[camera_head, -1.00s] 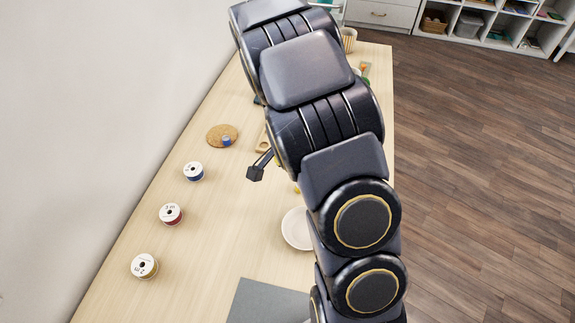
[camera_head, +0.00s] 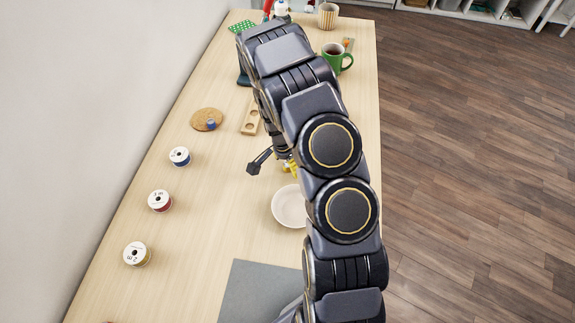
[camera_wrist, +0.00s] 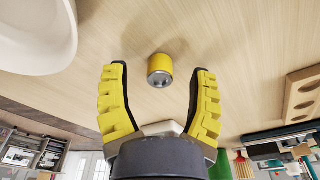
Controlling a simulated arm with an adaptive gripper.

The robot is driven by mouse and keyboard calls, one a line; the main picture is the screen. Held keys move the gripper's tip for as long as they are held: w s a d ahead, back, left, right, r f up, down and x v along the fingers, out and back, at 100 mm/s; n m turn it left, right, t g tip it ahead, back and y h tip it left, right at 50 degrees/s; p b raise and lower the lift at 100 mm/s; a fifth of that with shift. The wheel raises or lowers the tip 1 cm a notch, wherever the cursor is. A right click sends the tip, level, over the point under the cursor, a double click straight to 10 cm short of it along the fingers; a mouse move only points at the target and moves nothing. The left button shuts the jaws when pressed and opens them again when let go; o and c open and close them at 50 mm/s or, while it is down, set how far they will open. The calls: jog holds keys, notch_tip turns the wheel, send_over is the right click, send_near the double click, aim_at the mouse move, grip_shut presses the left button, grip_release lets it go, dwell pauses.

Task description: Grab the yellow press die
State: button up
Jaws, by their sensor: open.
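The yellow press die (camera_wrist: 160,66) is a small yellow cylinder with a grey metal end, resting on the light wood table in the wrist view. My gripper (camera_wrist: 159,69) has its two yellow padded fingers spread wide, one on each side of the die in the picture, with clear gaps and nothing held. In the head view my gripper (camera_head: 289,168) is low over the table, mostly hidden by my arm. Yellow shows there, but I cannot tell finger from die.
A white dish (camera_head: 290,208) stands close by, also at upper left in the wrist view (camera_wrist: 35,38). A wooden block with round hollows (camera_head: 250,118), a cork coaster (camera_head: 206,120), several thread spools (camera_head: 160,200), a green mug (camera_head: 333,60) and a grey mat (camera_head: 250,290) are around.

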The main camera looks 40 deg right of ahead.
jog(key=shift+f, duration=0.25)
grip_shut()
